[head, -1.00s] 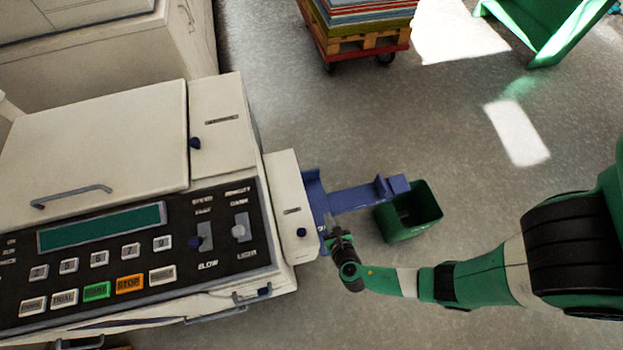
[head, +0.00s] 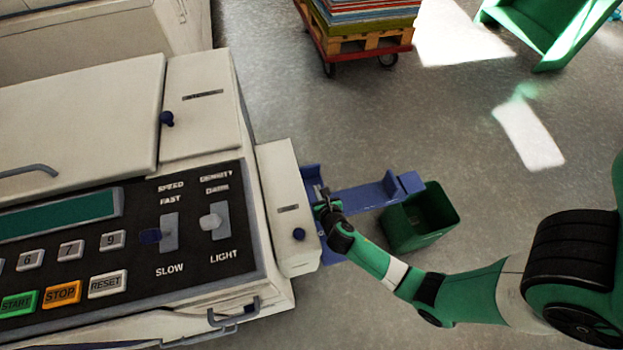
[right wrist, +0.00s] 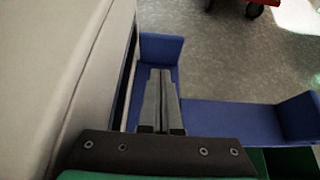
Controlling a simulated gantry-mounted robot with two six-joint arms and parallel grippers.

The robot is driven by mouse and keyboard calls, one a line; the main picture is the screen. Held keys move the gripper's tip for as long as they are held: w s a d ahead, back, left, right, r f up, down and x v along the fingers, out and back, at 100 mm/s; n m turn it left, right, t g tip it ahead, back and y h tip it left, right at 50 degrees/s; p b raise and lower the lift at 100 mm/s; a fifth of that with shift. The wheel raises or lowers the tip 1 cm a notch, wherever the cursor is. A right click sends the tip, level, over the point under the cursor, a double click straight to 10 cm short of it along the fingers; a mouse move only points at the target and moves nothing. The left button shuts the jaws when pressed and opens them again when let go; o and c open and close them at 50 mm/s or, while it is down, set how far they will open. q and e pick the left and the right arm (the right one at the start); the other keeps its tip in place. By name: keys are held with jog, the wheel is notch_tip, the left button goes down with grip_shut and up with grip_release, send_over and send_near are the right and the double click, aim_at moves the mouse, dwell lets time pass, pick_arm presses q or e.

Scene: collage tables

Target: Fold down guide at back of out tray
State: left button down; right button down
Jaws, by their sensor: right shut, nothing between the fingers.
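The blue out tray (head: 362,198) sticks out from the right side of the printing machine. At its back, beside the machine, a blue guide (head: 311,174) stands upright. In the right wrist view this back guide (right wrist: 161,47) rises just beyond my fingertips. My right gripper (head: 322,191) is shut and empty over the tray, close to the guide; its closed fingers (right wrist: 160,72) point at the guide's lower part. I cannot tell whether they touch it. The tray's outer end has another upright blue piece (head: 404,183). My left gripper is not in view.
The machine's cream side housing (head: 284,210) stands close left of my gripper. A green bin (head: 432,225) sits on the floor under the tray's outer end. A pallet cart (head: 358,42) with stacked sheets stands at the back. The floor to the right is mostly clear.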

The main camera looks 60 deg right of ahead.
aim_at(309, 170)
jog(key=b+x, duration=0.1)
jog(key=x, duration=0.1)
jog(key=b+x, duration=0.1)
jog(key=x, duration=0.2)
jog(key=r+b+x, duration=0.1)
jog(key=x, duration=0.1)
jog(key=shift+w+d+f+b, duration=0.1)
jog(key=shift+w+d+b, duration=0.25)
jog(key=shift+w+d, duration=0.4)
jog(key=shift+d, duration=0.1)
